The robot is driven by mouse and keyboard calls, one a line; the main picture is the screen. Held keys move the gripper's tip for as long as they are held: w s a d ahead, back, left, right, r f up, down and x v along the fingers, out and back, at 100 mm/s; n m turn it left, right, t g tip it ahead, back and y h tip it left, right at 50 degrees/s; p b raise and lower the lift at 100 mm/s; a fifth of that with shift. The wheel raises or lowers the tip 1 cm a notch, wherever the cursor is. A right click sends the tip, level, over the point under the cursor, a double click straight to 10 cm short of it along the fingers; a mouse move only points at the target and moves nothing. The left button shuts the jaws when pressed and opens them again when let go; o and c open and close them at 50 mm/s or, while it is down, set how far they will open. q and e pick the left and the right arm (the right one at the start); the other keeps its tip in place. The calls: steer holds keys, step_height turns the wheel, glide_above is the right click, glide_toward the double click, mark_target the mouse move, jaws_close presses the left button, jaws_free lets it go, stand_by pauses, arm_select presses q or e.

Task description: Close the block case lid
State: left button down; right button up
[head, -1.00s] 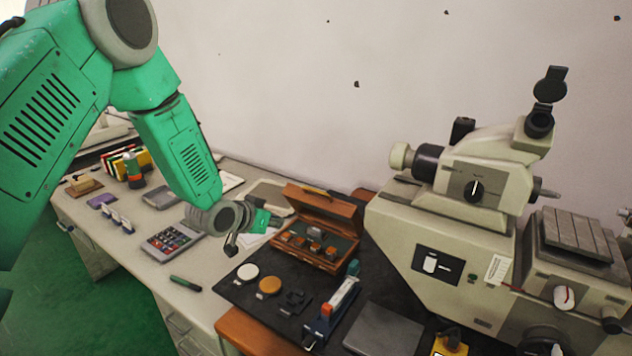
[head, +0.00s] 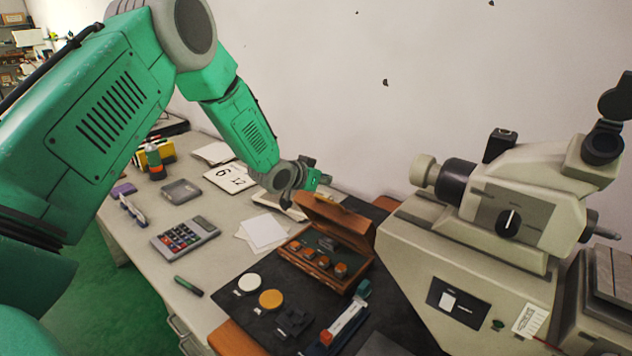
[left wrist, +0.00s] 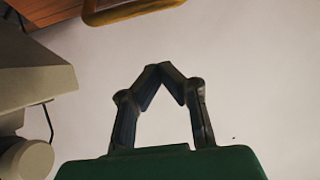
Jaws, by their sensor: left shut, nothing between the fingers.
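The wooden block case (head: 318,260) stands open on the dark mat, with several small brown blocks and a grey piece inside. Its lid (head: 338,217) is raised at the back side of the case. My left gripper (head: 326,180) is shut and empty, just behind and above the raised lid in the head view. I cannot tell whether it touches the lid. In the left wrist view the shut fingertips (left wrist: 160,68) meet in front of the pale wall, and a brown wooden edge (left wrist: 130,10) shows at the top. My right gripper is not in view.
A large beige microscope (head: 490,240) stands right of the case. White and orange discs (head: 271,299), a black part and a blue tool (head: 345,325) lie in front. A calculator (head: 185,238) and papers (head: 263,230) lie to the left.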

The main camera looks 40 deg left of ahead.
mark_target(328, 209)
arm_select(q)
steer(key=b+x, duration=0.1)
steer(key=x, duration=0.3)
steer(key=shift+d+f+b, duration=0.25)
steer(key=shift+f+b, duration=0.1)
steer(key=shift+b, duration=0.05)
steer(key=s, duration=0.1)
steer(key=s+f, duration=0.1)
steer(key=shift+s+f, duration=0.1)
steer(key=shift+s, duration=0.25)
steer(key=shift+s+a+f, duration=0.2)
steer(key=shift+s+f, duration=0.1)
steer(key=shift+s, duration=0.1)
steer(key=shift+w+a+f, duration=0.15)
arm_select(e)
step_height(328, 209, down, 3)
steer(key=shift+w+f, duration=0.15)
